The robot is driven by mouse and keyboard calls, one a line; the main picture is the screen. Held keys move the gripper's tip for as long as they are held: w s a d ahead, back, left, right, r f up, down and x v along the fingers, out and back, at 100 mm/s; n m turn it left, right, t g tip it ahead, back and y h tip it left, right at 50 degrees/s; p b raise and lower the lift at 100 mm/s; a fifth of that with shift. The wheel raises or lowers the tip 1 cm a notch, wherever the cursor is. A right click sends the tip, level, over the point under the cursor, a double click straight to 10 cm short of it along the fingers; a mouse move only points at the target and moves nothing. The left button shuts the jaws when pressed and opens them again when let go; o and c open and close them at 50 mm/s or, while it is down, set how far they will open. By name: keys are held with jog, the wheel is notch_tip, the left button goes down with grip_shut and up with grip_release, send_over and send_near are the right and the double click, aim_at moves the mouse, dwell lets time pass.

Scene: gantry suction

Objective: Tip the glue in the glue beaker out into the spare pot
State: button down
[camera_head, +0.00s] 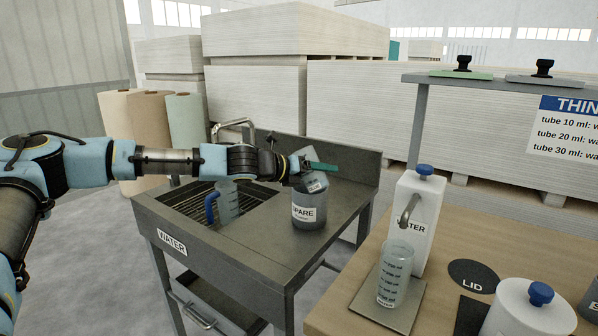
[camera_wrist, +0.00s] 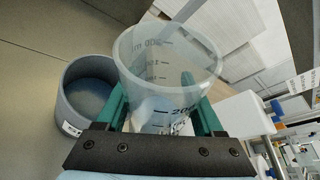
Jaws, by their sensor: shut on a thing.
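My gripper (camera_head: 316,168) is shut on a clear graduated beaker (camera_head: 315,184), its green fingers on either side of it. In the wrist view the beaker (camera_wrist: 165,75) fills the space between the fingers, and I see no clear glue in it. In the head view the beaker is tilted, its lower part at the mouth of the grey spare pot (camera_head: 309,213). The pot stands upright on the sink unit, labelled SPARE. In the wrist view the pot (camera_wrist: 68,110) is beside the beaker, to its left. Its floor looks pale blue-grey; I cannot tell whether glue lies there.
A clear jug with a blue handle (camera_head: 228,203) stands on the sink grid. On the wooden bench at right are a clear beaker (camera_head: 395,275) on a plate, a white WATER dispenser (camera_head: 421,215), a dark LID disc (camera_head: 474,273) and a blue-knobbed white container (camera_head: 525,312).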

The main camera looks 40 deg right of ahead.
aim_at(323, 174)
jog(key=s+g, duration=0.1)
jog(key=s+d+m, duration=0.1)
jog(key=s+g+b, duration=0.1)
jog(key=shift+d+f+m+g+y, duration=0.2)
jog(key=shift+d+m+g+y, duration=0.1)
jog(key=shift+d, duration=0.1)
jog(key=n+g, duration=0.1)
jog(key=s+n+g+p, duration=0.1)
jog(key=n, duration=0.1)
jog(key=s+n+g, duration=0.1)
jog(key=n+g, duration=0.1)
jog(key=shift+d+r+h, duration=0.2)
jog(key=shift+r+h, duration=0.05)
jog(key=shift+h, duration=0.15)
jog(key=shift+w+r+n+h+p, duration=0.25)
jog(key=shift+r+n+p, duration=0.25)
jog(key=shift+p, duration=0.7)
jog(key=shift+w+r+n+h+p, duration=0.1)
jog(key=shift+r+n+h+p, duration=0.2)
jog(key=shift+n+p, duration=0.65)
dwell(0.4)
jog(key=shift+w+r+g+p, duration=0.1)
jog(key=shift+r+g+p, duration=0.15)
jog(key=shift+p, duration=0.5)
jog(key=shift+w+r+n+g+h+p, duration=0.4)
jog(key=shift+r+n+h+p, duration=0.2)
jog(key=shift+n+p, duration=0.7)
